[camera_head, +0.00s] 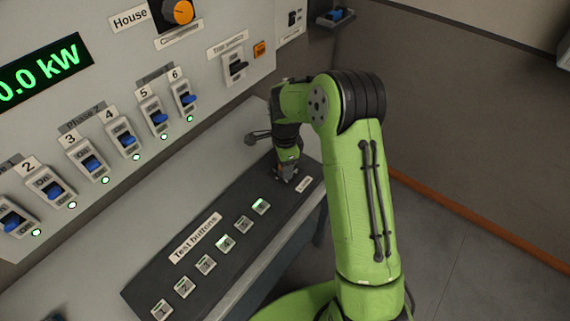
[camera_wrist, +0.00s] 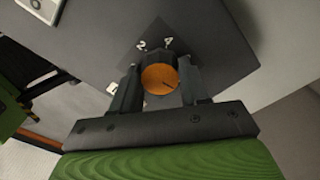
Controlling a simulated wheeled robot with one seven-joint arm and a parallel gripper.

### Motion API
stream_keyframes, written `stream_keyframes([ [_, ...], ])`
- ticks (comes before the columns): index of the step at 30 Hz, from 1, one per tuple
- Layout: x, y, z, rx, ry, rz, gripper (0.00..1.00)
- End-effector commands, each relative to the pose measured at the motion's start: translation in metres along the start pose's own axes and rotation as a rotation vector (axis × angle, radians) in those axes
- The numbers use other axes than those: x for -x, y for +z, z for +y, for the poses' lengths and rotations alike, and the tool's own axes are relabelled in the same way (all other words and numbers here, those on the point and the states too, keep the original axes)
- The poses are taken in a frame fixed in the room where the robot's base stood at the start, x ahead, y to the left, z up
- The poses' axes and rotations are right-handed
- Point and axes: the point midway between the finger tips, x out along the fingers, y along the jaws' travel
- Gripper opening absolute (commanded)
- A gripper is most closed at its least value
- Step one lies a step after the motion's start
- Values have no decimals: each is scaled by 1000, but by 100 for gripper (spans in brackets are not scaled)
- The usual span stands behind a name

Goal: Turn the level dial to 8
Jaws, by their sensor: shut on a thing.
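The level dial (camera_wrist: 160,77) shows in the wrist view as a round knob with an orange face and a dark pointer line, on a dark panel. The marks 2 and 4 show just beyond it; a further mark at its left is mostly covered by a finger. My gripper (camera_wrist: 160,85) is shut on the dial, one finger on each side. In the head view my gripper (camera_head: 287,172) points down at the far right end of the dark button panel (camera_head: 145,284), and it hides the dial there.
Test buttons (camera_head: 224,244) sit in a row on the panel, some lit green. Behind stands a grey wall board with blue breaker switches (camera_head: 93,163), an orange-faced house knob (camera_head: 179,12) and a green 0.0 kW display (camera_head: 40,70). Open floor lies at the right.

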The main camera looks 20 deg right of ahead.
Motion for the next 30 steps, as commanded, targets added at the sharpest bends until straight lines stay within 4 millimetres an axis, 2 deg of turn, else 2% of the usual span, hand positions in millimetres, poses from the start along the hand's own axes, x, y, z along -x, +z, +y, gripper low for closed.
stream_keyframes([
  [2,1,0,-1,1,-4,0,14],
  [3,1,0,-1,1,-4,0,51],
  [7,1,0,-1,1,-3,0,70],
  [14,0,0,0,1,-1,0,70],
  [17,6,0,-1,1,-3,0,70],
  [20,26,0,-1,2,-7,1,70],
  [30,122,0,-1,1,-7,1,70],
])
